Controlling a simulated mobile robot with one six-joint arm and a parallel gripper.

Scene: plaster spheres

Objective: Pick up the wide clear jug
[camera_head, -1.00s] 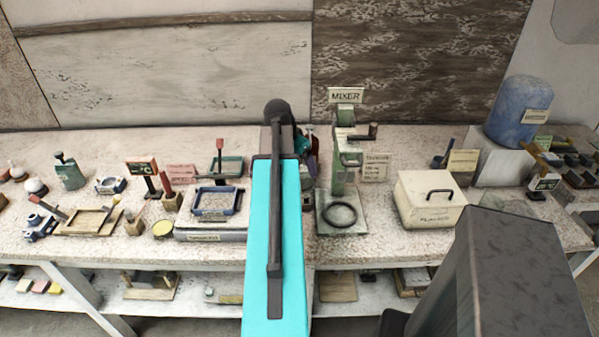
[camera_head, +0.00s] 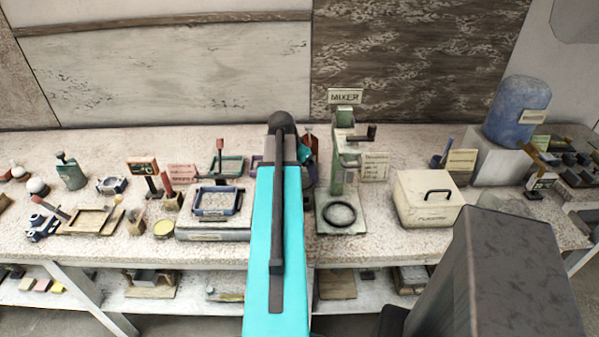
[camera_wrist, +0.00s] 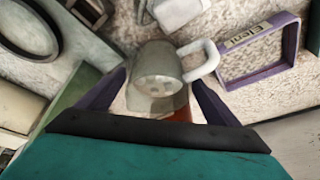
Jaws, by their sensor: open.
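In the wrist view a grey, see-through jug (camera_wrist: 158,68) with a thick white handle (camera_wrist: 203,60) on its right stands on the speckled bench top. My gripper (camera_wrist: 157,82) has its two purple fingers apart, one on each side of the jug's body. I cannot tell whether either finger touches it. The handle lies beyond the right finger. In the head view my arm hides the jug, and only a small teal part of my gripper (camera_head: 304,154) shows beside the arm.
In the wrist view a purple frame (camera_wrist: 258,78) with a label lies right of the jug, and a black ring (camera_wrist: 55,45) lies left. In the head view the green mixer stand (camera_head: 338,175) and a cream lidded box (camera_head: 428,200) stand right of my arm; a blue-rimmed tray (camera_head: 216,214) lies left.

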